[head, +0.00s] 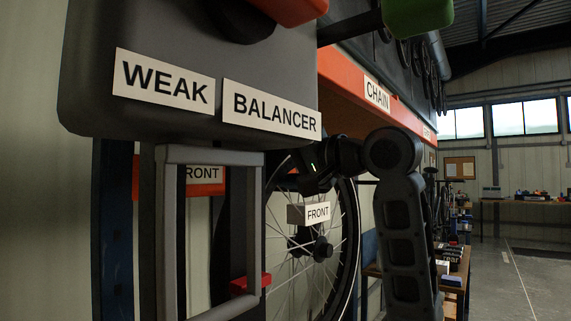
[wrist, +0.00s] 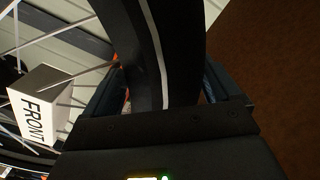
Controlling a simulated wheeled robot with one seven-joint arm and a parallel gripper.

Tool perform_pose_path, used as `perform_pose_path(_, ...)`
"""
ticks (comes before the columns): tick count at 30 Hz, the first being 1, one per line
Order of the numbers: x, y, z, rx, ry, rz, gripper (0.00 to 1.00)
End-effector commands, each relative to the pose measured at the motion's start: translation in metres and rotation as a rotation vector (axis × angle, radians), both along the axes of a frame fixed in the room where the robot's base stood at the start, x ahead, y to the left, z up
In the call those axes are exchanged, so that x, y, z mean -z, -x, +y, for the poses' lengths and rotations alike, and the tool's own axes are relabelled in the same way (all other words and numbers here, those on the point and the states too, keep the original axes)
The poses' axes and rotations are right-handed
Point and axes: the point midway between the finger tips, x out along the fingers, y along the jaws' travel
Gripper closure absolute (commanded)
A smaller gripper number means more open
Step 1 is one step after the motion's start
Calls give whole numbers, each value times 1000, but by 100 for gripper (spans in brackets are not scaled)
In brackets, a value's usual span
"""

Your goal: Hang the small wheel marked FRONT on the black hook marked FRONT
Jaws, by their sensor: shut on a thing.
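The wheel (head: 348,245) is upright, with a black tyre, thin spokes and a dark hub. A pale block marked FRONT (head: 317,212) sits among its spokes; this block (wrist: 40,104) also shows at the left of the wrist view. My gripper (head: 314,184) is at the upper part of the wheel. In the wrist view my gripper (wrist: 163,88) is shut on the tyre (wrist: 150,45), which runs between its fingers. An orange sign ending in "RONT" (head: 203,174) is left of the wheel, partly hidden by a grey frame. I cannot make out the black hook.
A grey box marked WEAK and BALANCER (head: 215,125) fills the near upper left, with a grey frame (head: 168,230) below it. An orange beam marked CHAIN (head: 345,75) is above the wheel. Open floor (head: 530,280) lies at right, beside a cluttered bench.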

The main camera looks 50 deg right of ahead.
Motion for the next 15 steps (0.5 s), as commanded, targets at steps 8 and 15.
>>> perform_pose_path(8, 7, -15, 1, 0, 6, -9, 93)
perform_pose_path(15, 16, -28, 1, 1, 6, -9, 93)
